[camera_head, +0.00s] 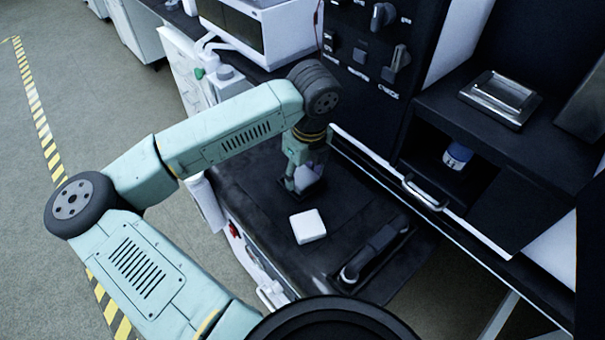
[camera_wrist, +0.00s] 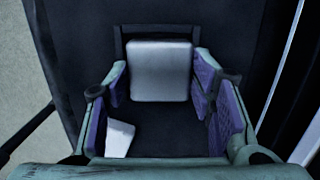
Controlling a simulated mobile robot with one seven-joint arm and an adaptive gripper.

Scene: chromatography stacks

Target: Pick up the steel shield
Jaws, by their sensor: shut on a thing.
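My gripper (camera_head: 301,184) is low over the dark bench top, its fingers closed on the sides of a grey, square-faced metal piece, the steel shield (camera_wrist: 160,72). In the wrist view the shield sits between the two purple-padded fingers at the far end of my gripper (camera_wrist: 158,92). In the head view the shield (camera_head: 309,174) is partly hidden by my fingers. I cannot tell whether it is touching the bench or lifted off it.
A white block (camera_head: 308,226) lies near my gripper; it also shows in the wrist view (camera_wrist: 119,139). A dark handle-like fixture (camera_head: 375,252) is at the right. A steel tray (camera_head: 500,97) sits on a shelf above a blue-and-white container (camera_head: 457,156).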

